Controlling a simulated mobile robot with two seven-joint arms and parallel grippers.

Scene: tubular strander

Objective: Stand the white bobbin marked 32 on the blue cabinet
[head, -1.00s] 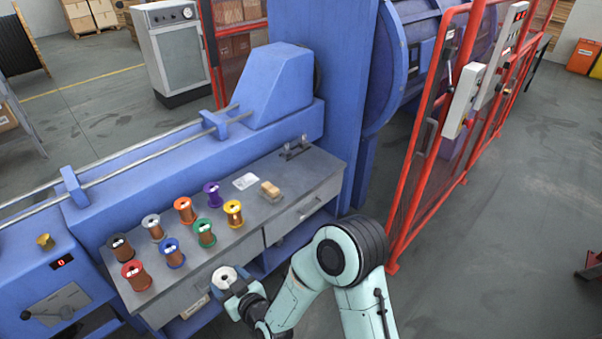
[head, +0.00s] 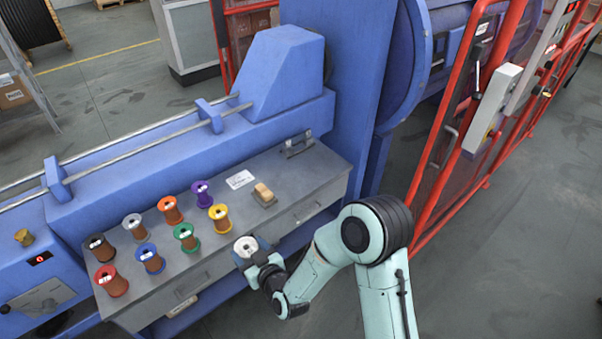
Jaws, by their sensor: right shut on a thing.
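My right gripper (head: 263,268) is shut on a white-rimmed bobbin (head: 246,245), held near the front edge of the grey bench. Its top flange faces the camera; its number is not readable and its lower part is hidden by the gripper. Another pale-rimmed bobbin (head: 133,224) with copper wire stands in the back row on the bench. A blue cabinet (head: 62,275) with a red display and a lever stands at the far left, with a small brass-coloured piece (head: 24,237) on top. My left gripper is not in view.
On the grey bench (head: 300,190) stand several bobbins: black (head: 97,247), orange (head: 171,211), purple (head: 202,194), yellow (head: 220,218), green (head: 187,237), blue (head: 151,258) and red (head: 111,281). A tan block (head: 264,193) lies right of them. A red mesh guard (head: 450,150) stands at right.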

